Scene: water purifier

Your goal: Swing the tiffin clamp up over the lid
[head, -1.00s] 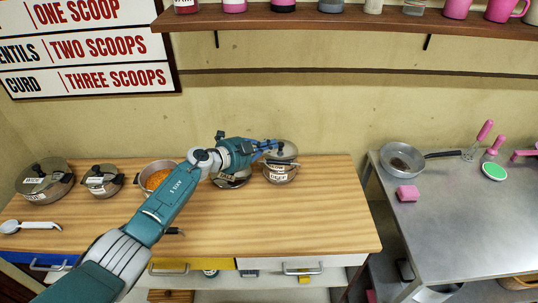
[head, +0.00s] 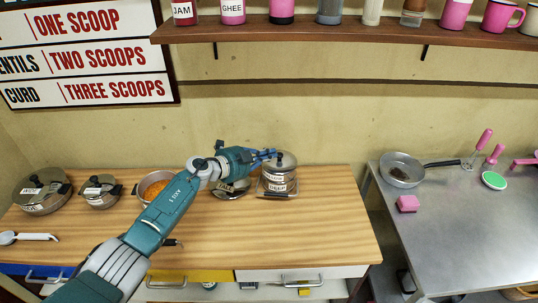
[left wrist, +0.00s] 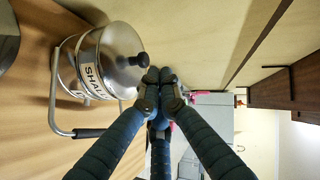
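The steel tiffin (head: 279,184) stands on the wooden counter with its domed, black-knobbed lid (head: 286,161) on top. My left gripper (head: 272,154) is beside the lid at about knob height. Its fingertips (left wrist: 162,78) are together with nothing visible between them. My right gripper is out of view.
A pot of orange food (head: 157,185) and lidded pots (head: 42,190) stand to the left, and another pot is partly behind my arm. A shelf (head: 350,30) with jars and mugs hangs above. The counter front is mostly clear. A metal table (head: 450,225) stands right.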

